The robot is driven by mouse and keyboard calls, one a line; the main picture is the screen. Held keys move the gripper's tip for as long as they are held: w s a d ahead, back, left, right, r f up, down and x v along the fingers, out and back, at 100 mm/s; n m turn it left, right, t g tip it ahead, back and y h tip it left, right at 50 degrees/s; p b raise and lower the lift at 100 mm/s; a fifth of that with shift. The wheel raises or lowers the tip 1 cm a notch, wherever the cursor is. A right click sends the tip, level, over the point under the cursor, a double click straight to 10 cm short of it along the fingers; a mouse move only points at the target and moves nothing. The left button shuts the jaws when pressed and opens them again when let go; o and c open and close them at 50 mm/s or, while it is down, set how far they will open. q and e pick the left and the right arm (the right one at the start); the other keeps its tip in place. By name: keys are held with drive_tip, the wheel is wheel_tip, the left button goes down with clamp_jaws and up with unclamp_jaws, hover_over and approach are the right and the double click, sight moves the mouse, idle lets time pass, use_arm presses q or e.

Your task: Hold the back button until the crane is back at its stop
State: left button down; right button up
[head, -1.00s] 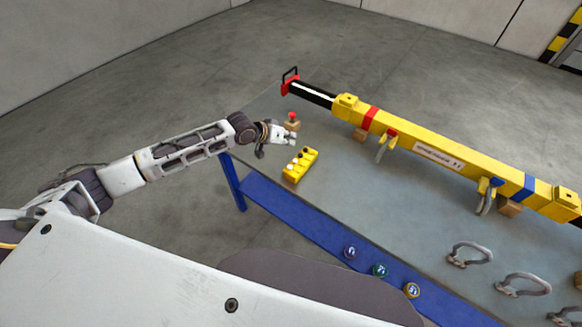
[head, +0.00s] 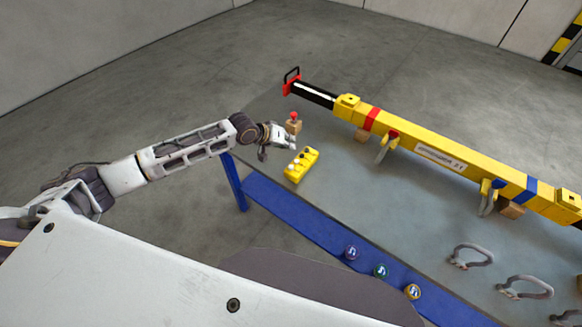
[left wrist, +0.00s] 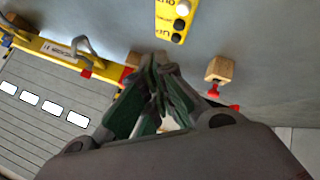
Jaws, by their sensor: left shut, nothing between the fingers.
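The yellow button box (head: 301,165) lies on the grey table near its left end in the head view. Its dark and white buttons show at the top of the left wrist view (left wrist: 175,22). My left gripper (head: 291,145) is shut and empty, just beyond the box in the head view and apart from it. In the left wrist view its closed fingers (left wrist: 158,62) point toward the box, with a gap of table between. I cannot read which button is the back one. No crane is recognisable. My right gripper is not in view.
A red button on a wooden block (head: 293,122) stands close behind my left gripper. A long yellow beam (head: 430,150) lies across the table on wooden blocks. Several grey shackles (head: 470,255) lie at the right. Coloured round items (head: 380,271) sit along the blue front edge.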

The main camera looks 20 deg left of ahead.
sight(289, 167)
use_arm(q)
drive_tip(key=shift+f+b, duration=2.75)
drive_tip(key=shift+f, duration=0.3)
drive_tip(key=shift+f+b, duration=0.4)
drive_tip(key=shift+f, duration=0.9)
drive_tip(key=shift+f, duration=0.35)
